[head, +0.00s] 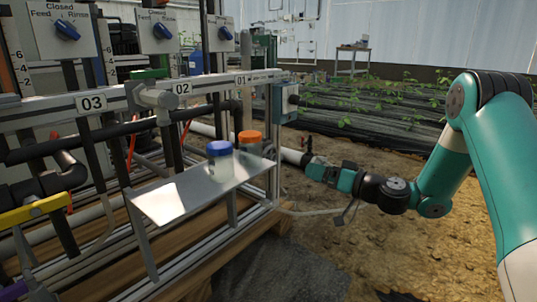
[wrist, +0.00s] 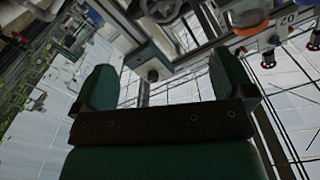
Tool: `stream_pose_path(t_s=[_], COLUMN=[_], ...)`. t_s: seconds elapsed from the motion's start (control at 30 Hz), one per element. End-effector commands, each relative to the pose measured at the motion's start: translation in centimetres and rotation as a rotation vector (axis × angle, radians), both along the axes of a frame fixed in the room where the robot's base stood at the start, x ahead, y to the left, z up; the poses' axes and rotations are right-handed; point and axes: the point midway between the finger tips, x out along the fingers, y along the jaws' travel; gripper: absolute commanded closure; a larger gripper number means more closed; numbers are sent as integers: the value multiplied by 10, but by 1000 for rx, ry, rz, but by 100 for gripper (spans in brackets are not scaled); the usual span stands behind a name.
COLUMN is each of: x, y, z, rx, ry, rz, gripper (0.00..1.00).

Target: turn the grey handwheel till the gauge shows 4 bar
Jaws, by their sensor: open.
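My gripper (head: 308,160) is low at the right of the skid in the head view, pointing left towards its near end post. In the wrist view my gripper (wrist: 163,68) shows two green fingers spread apart with nothing between them. A dark grey ring with spokes (wrist: 160,10), partly cut off by the top edge of the wrist view, looks like a handwheel; I cannot be sure it is the grey one. It lies beyond the fingertips, apart from them. I cannot make out a pressure gauge or its reading in either view.
A metal shelf (head: 165,203) sticks out from the skid, bearing a blue-capped jar (head: 220,160) and an orange-capped jar (head: 249,141). A grey box with a dark knob (head: 289,100) is on the end post. Bare soil (head: 400,255) lies open at the right.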

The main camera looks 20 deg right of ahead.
Motion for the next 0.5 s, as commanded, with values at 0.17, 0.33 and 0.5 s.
stream_pose_path(t_s=[0.17,0.33,0.5], x=[0,7,19], y=[3,9,18], z=[1,6,9], rx=[-125,-132,-130], ry=[-90,-96,-94], rz=[2,5,7], gripper=[0,0,0])
